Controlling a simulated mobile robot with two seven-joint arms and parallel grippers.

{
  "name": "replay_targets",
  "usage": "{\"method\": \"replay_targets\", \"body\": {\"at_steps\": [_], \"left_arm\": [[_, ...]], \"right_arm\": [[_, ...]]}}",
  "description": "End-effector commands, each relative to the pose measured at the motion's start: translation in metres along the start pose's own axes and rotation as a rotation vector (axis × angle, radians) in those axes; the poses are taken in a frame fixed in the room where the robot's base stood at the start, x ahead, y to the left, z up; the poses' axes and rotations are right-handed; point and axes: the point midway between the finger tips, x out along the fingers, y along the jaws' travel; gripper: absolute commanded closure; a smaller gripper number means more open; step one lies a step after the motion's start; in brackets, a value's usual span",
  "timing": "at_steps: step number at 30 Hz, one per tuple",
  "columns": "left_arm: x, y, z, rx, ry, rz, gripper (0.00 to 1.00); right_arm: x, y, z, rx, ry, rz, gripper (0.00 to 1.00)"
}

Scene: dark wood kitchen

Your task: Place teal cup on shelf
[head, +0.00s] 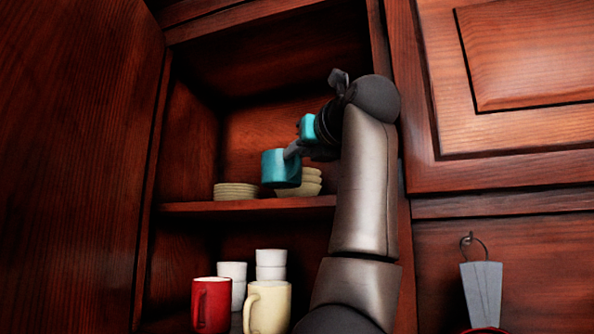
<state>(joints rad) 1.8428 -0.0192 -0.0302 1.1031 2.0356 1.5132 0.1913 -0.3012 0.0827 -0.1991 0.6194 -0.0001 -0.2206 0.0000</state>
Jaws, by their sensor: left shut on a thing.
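The teal cup (280,169) is in the open cabinet's upper compartment, roughly upright. My left gripper (293,151) is shut on the cup at its upper right side; the exact finger contact is small and dark. The cup's bottom appears a little above the shelf (240,207), and it covers part of a stack of bowls (312,183). My left forearm hides the right part of the compartment. My right gripper is not in view.
A stack of plates (235,191) sits on the shelf left of the cup. Below stand a red mug (205,305), a cream mug (268,307) and white cups (271,264). The open cabinet door (75,160) stands at left. A grey utensil (482,290) hangs at right.

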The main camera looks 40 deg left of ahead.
Motion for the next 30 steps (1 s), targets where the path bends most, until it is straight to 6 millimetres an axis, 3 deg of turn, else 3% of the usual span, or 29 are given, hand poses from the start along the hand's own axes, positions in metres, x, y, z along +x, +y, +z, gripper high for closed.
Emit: {"method": "replay_targets", "body": {"at_steps": [9, 23, 24, 30], "left_arm": [[0.000, 0.000, -0.030, 0.001, -0.003, 0.001, 1.00], [-0.001, 0.000, -0.037, 0.000, -0.003, -0.001, 1.00], [0.000, 0.000, -0.038, 0.001, 0.001, -0.001, 0.85], [0.000, 0.000, -0.037, 0.001, 0.000, 0.000, 0.63]], "right_arm": [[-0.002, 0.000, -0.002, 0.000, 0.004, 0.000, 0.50], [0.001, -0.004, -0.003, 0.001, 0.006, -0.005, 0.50], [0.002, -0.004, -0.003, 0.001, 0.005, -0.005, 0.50], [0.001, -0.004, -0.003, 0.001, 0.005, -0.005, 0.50]]}}
